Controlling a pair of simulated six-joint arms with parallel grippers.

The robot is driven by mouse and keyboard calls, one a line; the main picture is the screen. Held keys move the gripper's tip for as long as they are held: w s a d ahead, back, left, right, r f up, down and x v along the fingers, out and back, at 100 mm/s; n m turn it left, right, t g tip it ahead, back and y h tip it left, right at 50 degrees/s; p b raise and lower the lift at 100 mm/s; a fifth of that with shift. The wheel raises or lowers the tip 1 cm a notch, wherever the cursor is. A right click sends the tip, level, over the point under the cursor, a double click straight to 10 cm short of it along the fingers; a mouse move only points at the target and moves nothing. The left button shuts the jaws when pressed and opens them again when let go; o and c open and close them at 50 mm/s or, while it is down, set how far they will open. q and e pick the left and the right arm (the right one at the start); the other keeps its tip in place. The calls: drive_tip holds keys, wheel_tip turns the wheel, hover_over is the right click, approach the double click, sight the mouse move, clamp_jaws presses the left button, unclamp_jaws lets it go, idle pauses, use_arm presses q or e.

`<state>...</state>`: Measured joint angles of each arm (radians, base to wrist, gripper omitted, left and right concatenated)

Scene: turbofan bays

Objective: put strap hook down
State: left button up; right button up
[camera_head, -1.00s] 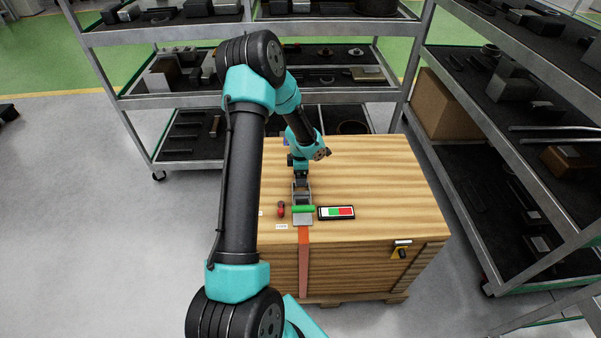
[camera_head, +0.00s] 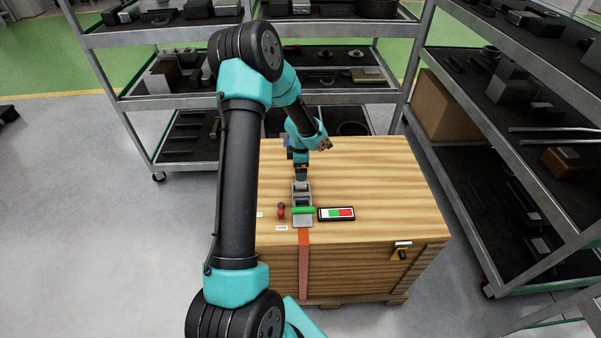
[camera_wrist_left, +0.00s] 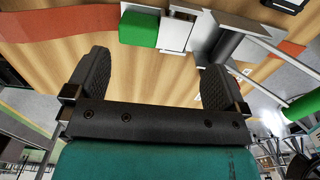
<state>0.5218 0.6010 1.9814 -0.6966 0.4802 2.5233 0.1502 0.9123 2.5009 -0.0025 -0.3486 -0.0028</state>
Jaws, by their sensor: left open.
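An orange strap (camera_head: 304,262) runs up the front of a wooden crate (camera_head: 380,185) to a grey metal fitting (camera_head: 302,222) with a green bar (camera_head: 303,210) on the crate's top. In the left wrist view the green bar (camera_wrist_left: 138,29) and grey metal pieces (camera_wrist_left: 178,30) lie beyond the fingers, with the orange strap (camera_wrist_left: 45,25) at upper left. I cannot tell which metal piece is the strap hook. My right gripper is out of view.
A red-handled item (camera_head: 281,210) and a small panel with green and red fields (camera_head: 337,213) flank the fitting. Loaded shelves stand behind and right. The crate's right half is clear.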

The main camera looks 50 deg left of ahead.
use_arm(q)
wheel_tip(320, 180, up, 8)
drive_tip(key=shift+f, duration=0.15)
idle(0.7)
